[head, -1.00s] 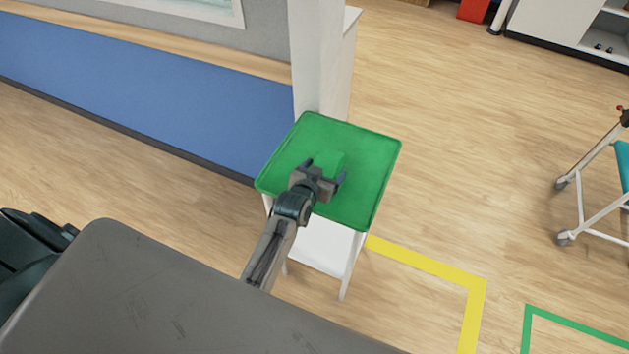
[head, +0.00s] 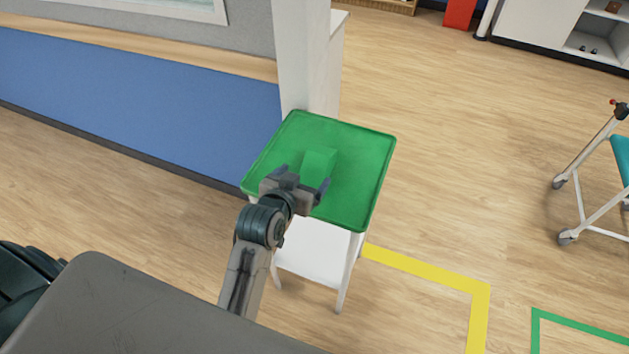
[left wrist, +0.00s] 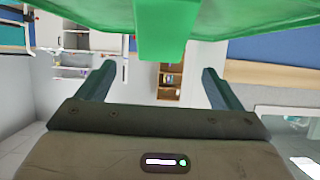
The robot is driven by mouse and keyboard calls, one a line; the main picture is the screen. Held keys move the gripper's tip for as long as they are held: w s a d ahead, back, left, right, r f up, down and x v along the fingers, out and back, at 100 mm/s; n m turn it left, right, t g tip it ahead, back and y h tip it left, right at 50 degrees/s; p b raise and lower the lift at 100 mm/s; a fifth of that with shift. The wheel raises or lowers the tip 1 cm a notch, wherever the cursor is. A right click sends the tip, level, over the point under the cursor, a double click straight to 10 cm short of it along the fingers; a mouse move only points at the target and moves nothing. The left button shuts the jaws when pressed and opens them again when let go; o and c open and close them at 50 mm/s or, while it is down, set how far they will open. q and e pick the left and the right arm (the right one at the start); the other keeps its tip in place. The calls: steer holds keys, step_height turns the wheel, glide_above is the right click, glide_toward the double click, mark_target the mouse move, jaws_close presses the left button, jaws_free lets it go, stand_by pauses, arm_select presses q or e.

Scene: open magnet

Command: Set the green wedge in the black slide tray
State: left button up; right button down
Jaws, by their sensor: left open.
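The green wedge (head: 318,164) rests on a green tray (head: 368,150) that tops a small white stand, and it blends with the tray's colour. My left gripper (head: 303,181) is open and empty at the wedge's near side, its two fingers pointing towards it. In the left wrist view, the wedge (left wrist: 165,32) shows at the top centre, beyond the open fingers of the left gripper (left wrist: 158,85) and not between them. I see no black slide tray in these frames. My right gripper is not in view.
A white post (head: 302,60) stands right behind the stand. A long blue mat or bench (head: 140,100) lies to the left. A wheeled frame (head: 590,185) stands at the right. The wooden floor between is open, with yellow (head: 425,267) and green tape lines.

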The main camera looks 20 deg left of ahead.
mark_target(315, 164)
arm_select(q)
steer(key=shift+w+f, duration=0.1)
steer(key=shift+w, duration=0.4)
steer(key=x, duration=0.4)
steer(key=shift+w, duration=0.25)
steer(key=shift+w+f+p, duration=0.25)
steer(key=shift+w+p, duration=0.2)
steer(key=shift+w, duration=0.1)
steer(key=x, duration=0.4)
steer(key=shift+f+p, duration=0.2)
steer(key=shift+p, duration=0.15)
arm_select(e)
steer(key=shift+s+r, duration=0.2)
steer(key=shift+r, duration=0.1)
arm_select(q)
steer(key=shift+c, duration=0.5)
steer(key=c, duration=1)
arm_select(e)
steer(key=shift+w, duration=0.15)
